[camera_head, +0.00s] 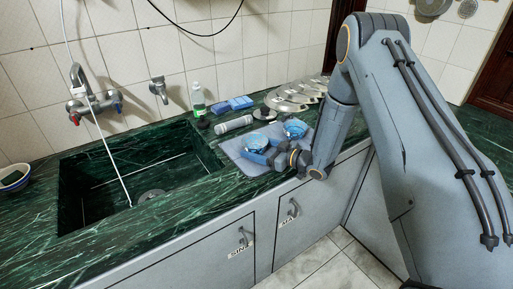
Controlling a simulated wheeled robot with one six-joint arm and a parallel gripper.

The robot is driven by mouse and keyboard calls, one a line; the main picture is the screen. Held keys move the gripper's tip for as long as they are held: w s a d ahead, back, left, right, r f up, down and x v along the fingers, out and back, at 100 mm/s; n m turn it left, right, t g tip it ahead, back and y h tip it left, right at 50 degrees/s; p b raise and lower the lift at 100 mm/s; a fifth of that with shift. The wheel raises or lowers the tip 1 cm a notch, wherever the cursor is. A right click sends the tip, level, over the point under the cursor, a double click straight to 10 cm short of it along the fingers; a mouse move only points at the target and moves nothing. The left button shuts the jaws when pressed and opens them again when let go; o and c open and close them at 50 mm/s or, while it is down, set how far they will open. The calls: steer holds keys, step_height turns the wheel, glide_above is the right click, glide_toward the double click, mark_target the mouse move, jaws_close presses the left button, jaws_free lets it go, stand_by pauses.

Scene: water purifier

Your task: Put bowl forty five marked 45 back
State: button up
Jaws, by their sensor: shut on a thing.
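My gripper (257,152) reaches in from the right, low over the grey mat on the green counter. It is shut on a light-blue bowl (256,141) at the mat's left part. A second blue bowl (295,128) stands to the right of it, near my wrist. The grey mat (236,151) lies right of the sink. No number 45 is readable on either bowl. Whether the held bowl touches the mat or is just above it, I cannot tell. My fingers hide part of the held bowl.
The sink (95,190) with its tap (90,100) opens at left. Behind the mat are a white cylinder (233,124), blue sponges (232,104), a bottle (198,100) and metal lids (292,97). A blue-and-white bowl (14,178) sits at far left. The counter's front edge runs close by.

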steer(key=shift+s+f+b, duration=0.1)
steer(key=shift+f+b, duration=0.2)
steer(key=shift+f, duration=0.25)
